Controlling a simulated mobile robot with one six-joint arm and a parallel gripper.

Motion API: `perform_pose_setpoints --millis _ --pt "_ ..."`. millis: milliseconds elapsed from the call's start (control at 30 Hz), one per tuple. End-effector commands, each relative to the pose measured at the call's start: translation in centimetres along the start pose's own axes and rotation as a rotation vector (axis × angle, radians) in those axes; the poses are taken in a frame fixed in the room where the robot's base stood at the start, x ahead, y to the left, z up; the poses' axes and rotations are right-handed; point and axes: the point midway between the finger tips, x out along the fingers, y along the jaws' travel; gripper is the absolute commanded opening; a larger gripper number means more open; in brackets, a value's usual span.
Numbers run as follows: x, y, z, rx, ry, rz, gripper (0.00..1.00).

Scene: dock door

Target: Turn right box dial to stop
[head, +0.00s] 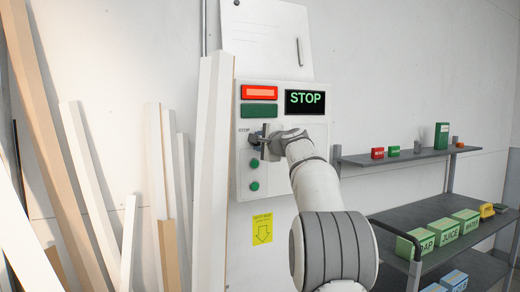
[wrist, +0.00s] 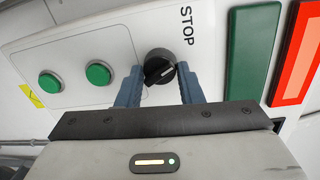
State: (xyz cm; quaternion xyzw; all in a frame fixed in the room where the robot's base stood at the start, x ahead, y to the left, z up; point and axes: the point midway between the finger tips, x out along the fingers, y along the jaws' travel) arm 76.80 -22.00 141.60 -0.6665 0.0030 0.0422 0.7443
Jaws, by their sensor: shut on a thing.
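The control box (head: 283,118) is a pale panel on the wall, the only box in view. Its display (head: 305,102) reads STOP in green letters. My gripper (head: 266,144) is at the dial and mostly hides it in the head view. In the wrist view the round black dial (wrist: 160,66) sits between the two blue-grey fingers of my gripper (wrist: 160,86), which are shut on it. A short slanted white line marks the dial's face. The printed STOP label (wrist: 187,25) is beside the dial.
The red lamp (head: 259,92) is bright and the green lamp (head: 259,110) below it is dark. Two green buttons (head: 254,186) are under the dial. Leaning boards (head: 212,170) crowd the left. A shelf cart (head: 425,226) with boxes stands at the right.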

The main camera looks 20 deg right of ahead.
Motion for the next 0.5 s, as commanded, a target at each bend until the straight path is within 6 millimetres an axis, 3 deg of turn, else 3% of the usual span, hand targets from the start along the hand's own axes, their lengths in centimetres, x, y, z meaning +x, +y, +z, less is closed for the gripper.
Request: perform_pose_setpoints --millis 500 --pt "0.0 -0.02 0.12 -0.222 0.012 0.004 0.11"
